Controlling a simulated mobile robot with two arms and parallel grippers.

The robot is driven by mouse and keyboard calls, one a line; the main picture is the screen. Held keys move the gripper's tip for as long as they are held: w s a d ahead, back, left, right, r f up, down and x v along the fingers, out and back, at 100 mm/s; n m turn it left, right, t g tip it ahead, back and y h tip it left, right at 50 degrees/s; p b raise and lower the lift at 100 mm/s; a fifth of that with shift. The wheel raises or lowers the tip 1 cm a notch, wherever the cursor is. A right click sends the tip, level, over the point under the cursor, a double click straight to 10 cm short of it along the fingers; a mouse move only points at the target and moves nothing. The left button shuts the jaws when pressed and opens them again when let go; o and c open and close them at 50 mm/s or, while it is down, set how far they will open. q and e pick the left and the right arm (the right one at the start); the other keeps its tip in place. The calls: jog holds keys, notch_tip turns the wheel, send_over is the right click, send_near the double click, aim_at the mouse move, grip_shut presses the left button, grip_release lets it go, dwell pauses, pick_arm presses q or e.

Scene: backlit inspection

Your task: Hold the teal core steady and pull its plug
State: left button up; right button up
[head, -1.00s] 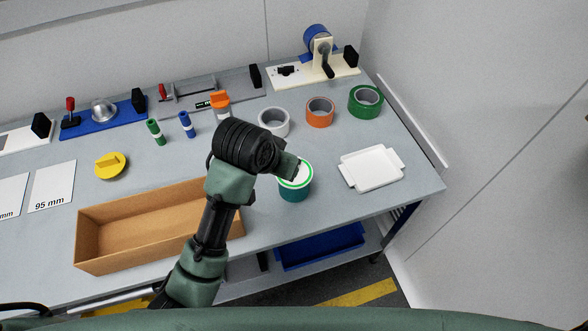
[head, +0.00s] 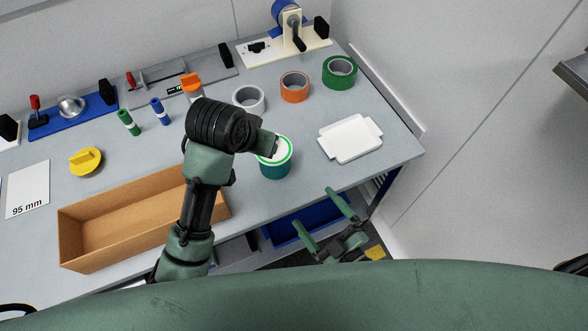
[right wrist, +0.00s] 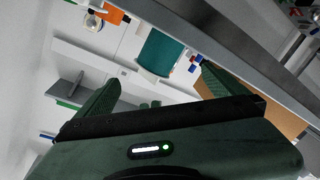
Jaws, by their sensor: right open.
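The teal core (head: 274,170) stands upright on the bench near its front edge. Its top is white with a green ring (head: 280,155); I cannot make out a separate plug. My left gripper (head: 267,146) is at the core's upper rim, partly hidden behind its own wrist, so its grip on the core is unclear. My right gripper (head: 322,222) is open and empty, in front of the bench edge, right of and nearer than the core. In the right wrist view the teal core (right wrist: 162,52) shows beyond and between the two spread fingers (right wrist: 158,90).
A white tray (head: 350,138) lies right of the core. A cardboard box (head: 75,240) stands left, behind my left arm. White (head: 240,108), orange (head: 294,96) and green (head: 325,84) rolls stand behind. A yellow knobbed piece (head: 86,167) lies far left.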

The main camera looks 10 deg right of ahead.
notch_tip(320, 180, up, 3)
jog(key=w, duration=0.2)
jog(key=m+g, duration=0.2)
jog(key=m, duration=0.1)
send_near(286, 166)
jog(key=shift+w+d+f+h, duration=0.1)
jog(key=shift+w+f+h, duration=0.15)
jog(key=shift+w, duration=0.3)
jog(key=shift+w+f+h, duration=0.15)
jog(key=shift+w+f, duration=0.15)
jog(key=shift+w, duration=0.25)
jog(key=w, duration=0.1)
jog(key=w+a+m+g, duration=0.1)
jog(key=w+a+g+y, duration=0.1)
jog(key=shift+w+f, duration=0.25)
jog(key=shift+f, duration=0.05)
jog(key=shift+w+a+r+m+g+y, duration=0.3)
jog(key=shift+a+m+g+y, duration=0.1)
jog(key=shift+a+y, duration=0.15)
jog(key=shift+w+a+f, duration=0.2)
jog(key=shift+w+a, duration=0.25)
jog(key=x, duration=0.6)
jog(key=shift+w+a+f, duration=0.15)
jog(key=shift+f, duration=0.05)
jog(key=c, duration=1.5)
jog(key=shift+o, duration=0.2)
